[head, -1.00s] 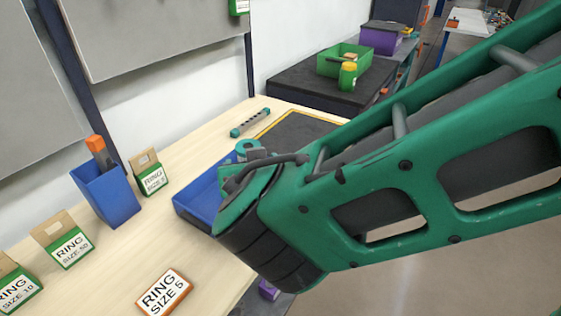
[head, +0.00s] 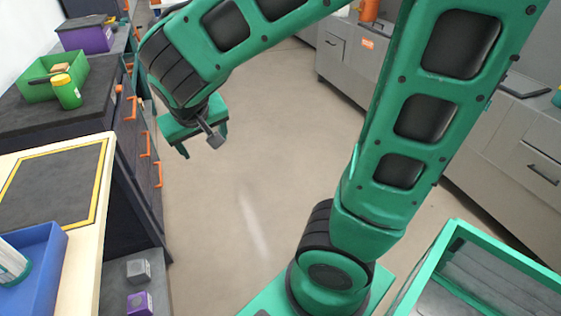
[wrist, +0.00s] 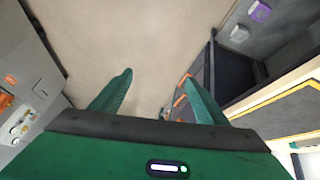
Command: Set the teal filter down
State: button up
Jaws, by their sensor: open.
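A white cylinder with a teal-green rim (head: 10,262), which looks like the teal filter, leans in the blue tray (head: 48,262) at the left edge of the head view. The frame edge cuts it off. My gripper (head: 203,142) is over the open floor, to the right of the workbench and apart from the tray. In the wrist view my gripper (wrist: 158,78) has its two green fingers spread, with bare floor between them and nothing held. The filter does not show clearly in the wrist view.
A black mat with a yellow border (head: 58,185) lies on the wooden bench. Behind it, a dark drawer cabinet with orange handles (head: 145,140) carries a green bin (head: 45,82) and a green jar (head: 67,92). Grey cabinets (head: 510,150) line the right. Floor between is clear.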

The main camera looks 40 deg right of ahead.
jog(key=s+d+m+g, duration=0.2)
jog(key=s+d+g, duration=0.1)
jog(key=s+d, duration=0.75)
jog(key=s+d+f+m+g+y, duration=0.1)
jog(key=s+d+m+g+y, duration=0.1)
jog(key=s, duration=0.9)
jog(key=shift+s+d+y, duration=0.4)
jog(key=shift+y, duration=0.3)
jog(key=shift+f, duration=0.1)
